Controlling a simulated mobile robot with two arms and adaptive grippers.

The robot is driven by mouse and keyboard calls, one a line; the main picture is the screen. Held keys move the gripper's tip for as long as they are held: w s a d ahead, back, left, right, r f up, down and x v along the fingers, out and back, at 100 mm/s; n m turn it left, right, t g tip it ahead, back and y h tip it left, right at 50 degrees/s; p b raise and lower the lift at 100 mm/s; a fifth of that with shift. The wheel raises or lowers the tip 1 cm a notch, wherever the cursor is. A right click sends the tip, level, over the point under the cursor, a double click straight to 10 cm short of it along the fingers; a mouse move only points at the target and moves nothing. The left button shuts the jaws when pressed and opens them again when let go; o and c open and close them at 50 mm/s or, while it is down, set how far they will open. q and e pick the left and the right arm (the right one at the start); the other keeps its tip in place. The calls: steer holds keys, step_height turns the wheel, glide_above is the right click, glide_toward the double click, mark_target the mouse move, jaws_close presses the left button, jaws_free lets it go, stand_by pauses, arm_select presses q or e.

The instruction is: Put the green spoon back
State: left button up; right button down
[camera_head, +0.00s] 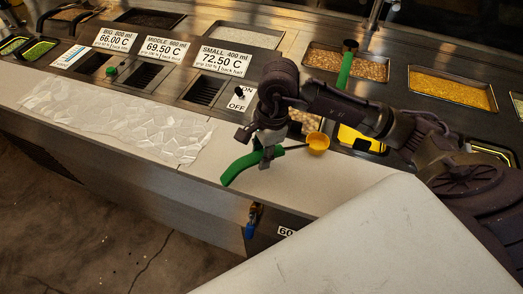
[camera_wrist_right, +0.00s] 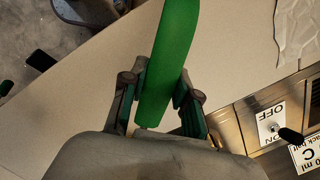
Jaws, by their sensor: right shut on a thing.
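The green spoon has a curved green handle (camera_head: 240,168) and a small yellow-orange bowl (camera_head: 318,142) in the head view. My right gripper (camera_head: 266,152) is shut on the handle, above the pale counter. In the right wrist view the green handle (camera_wrist_right: 168,60) runs between the two fingers of my right gripper (camera_wrist_right: 160,92); the bowl is not seen there. A second green-handled utensil (camera_head: 347,65) stands in a tray of chickpea-like food (camera_head: 325,60). My left gripper is not in view.
Trays of yellow grains (camera_head: 452,88) and white food (camera_head: 245,36) lie along the back. A crumpled translucent sheet (camera_head: 125,115) covers the counter's left part. A large pale surface (camera_head: 370,240) fills the lower right. An ON/OFF switch (camera_head: 240,103) sits near my right arm.

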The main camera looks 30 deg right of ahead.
steer(key=shift+f, duration=0.1)
steer(key=c, duration=1.3)
jaws_free()
steer(key=shift+f, duration=0.1)
steer(key=o, duration=0.4)
steer(key=shift+o, duration=0.2)
steer(key=shift+r, duration=0.3)
steer(key=shift+w+d+r, duration=0.1)
steer(key=shift+r, duration=0.15)
step_height(320, 180, up, 11)
steer(key=d+b, duration=0.1)
steer(key=b, duration=0.1)
steer(key=shift+d, duration=0.4)
